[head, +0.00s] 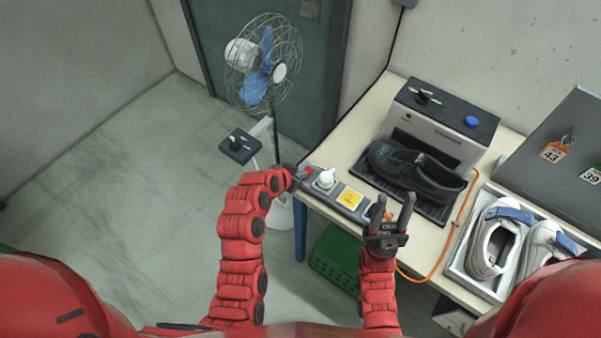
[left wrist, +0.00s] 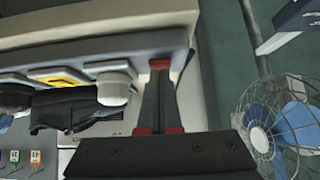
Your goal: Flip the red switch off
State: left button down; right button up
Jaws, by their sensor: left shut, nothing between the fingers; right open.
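The red switch (head: 306,172) is a small red patch at the left end of a grey power strip (head: 333,190) on the table's left edge. My left gripper (head: 298,174) is shut and empty, its tips right at the switch. In the left wrist view the shut fingers (left wrist: 157,80) reach to the red switch (left wrist: 160,64) on the strip; the tips partly cover it, and I cannot tell its position or whether they touch. My right gripper (head: 395,200) is open and empty, near the table's front edge.
A white plug (head: 325,180) and a yellow-labelled socket (head: 350,198) sit on the strip. A black shoe (head: 415,172) lies before a grey machine (head: 440,115); white shoes lie in a box (head: 455,268). A fan (head: 263,62) stands left of the table.

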pick_arm(q)
jog(key=shift+f+b, duration=0.6)
jog(key=shift+b, duration=0.45)
jog(key=shift+r+t, duration=0.1)
jog(key=shift+t, duration=0.2)
jog(key=shift+s+r, duration=0.1)
jog(key=shift+r, duration=0.05)
jog(key=shift+r, duration=0.1)
jog(key=shift+r, duration=0.75)
